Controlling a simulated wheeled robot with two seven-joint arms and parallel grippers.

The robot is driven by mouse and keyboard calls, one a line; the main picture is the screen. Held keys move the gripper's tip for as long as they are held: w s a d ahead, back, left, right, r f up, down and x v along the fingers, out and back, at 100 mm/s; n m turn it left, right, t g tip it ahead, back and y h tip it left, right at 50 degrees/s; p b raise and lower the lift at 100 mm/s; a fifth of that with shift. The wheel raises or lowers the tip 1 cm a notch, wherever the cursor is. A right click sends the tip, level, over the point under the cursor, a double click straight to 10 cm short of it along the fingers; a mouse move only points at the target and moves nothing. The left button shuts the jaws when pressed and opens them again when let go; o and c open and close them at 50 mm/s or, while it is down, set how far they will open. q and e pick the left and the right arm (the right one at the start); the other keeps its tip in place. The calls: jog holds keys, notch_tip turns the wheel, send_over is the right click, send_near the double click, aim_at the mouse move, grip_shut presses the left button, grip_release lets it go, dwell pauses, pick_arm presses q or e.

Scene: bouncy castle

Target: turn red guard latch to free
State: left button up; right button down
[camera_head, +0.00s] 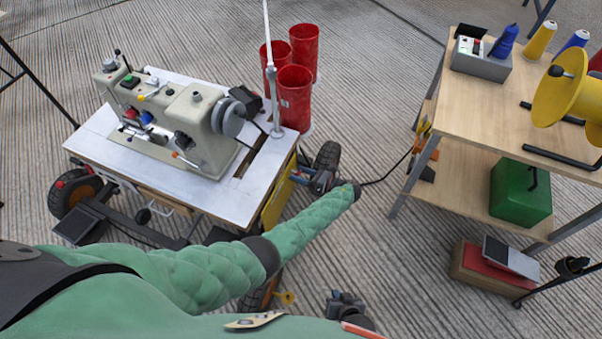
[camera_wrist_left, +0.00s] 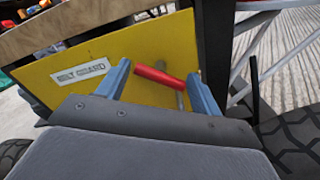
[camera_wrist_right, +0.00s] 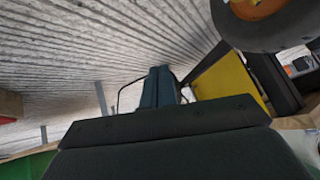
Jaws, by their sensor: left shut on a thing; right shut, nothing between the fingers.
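The red latch (camera_wrist_left: 160,76) is a short bar on the yellow guard panel (camera_wrist_left: 75,92), which carries a white "BELT GUARD" label (camera_wrist_left: 80,74). It lies slightly tilted, its right end lower, in the left wrist view. My left gripper (camera_head: 296,176) has its two blue fingers at the bar's two ends, shut on it. A grey pin (camera_wrist_left: 180,100) shows by the bar's right end. In the head view the latch is hidden or too small to tell. My right gripper (camera_wrist_right: 160,72) is shut and empty, with the yellow panel (camera_wrist_right: 222,85) to its right.
The sewing machine (camera_head: 185,125) stands on a wheeled white-topped cart (camera_head: 245,200). Red bins (camera_head: 293,95) stand behind it. A wooden shelf table (camera_head: 465,105) is on the right. Cart wheels (camera_head: 327,158) flank the guard. Striped floor is open between cart and table.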

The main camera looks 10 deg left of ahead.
pick_arm(q)
jog(key=m+p, duration=0.2)
jog(key=p, duration=0.1)
jog(key=shift+r+m, duration=0.3)
jog(key=shift+m, duration=0.1)
jog(key=m+p, duration=0.1)
jog(key=m, duration=0.3)
jog(key=m+p, duration=0.1)
jog(key=shift+f+m+p, duration=0.25)
jog(key=shift+m+p, duration=0.1)
jog(key=shift+m, duration=0.05)
pick_arm(e)
notch_tip(320, 180, up, 9)
jog(key=shift+w+a+g, duration=0.15)
jog(key=shift+w+g, duration=0.15)
pick_arm(q)
jog(key=o, duration=0.9)
jog(key=shift+o, duration=0.2)
pick_arm(e)
jog(key=shift+r, duration=0.1)
jog(key=shift+w, duration=0.1)
pick_arm(q)
jog(key=shift+s, duration=0.1)
pick_arm(e)
jog(key=shift+d, duration=0.2)
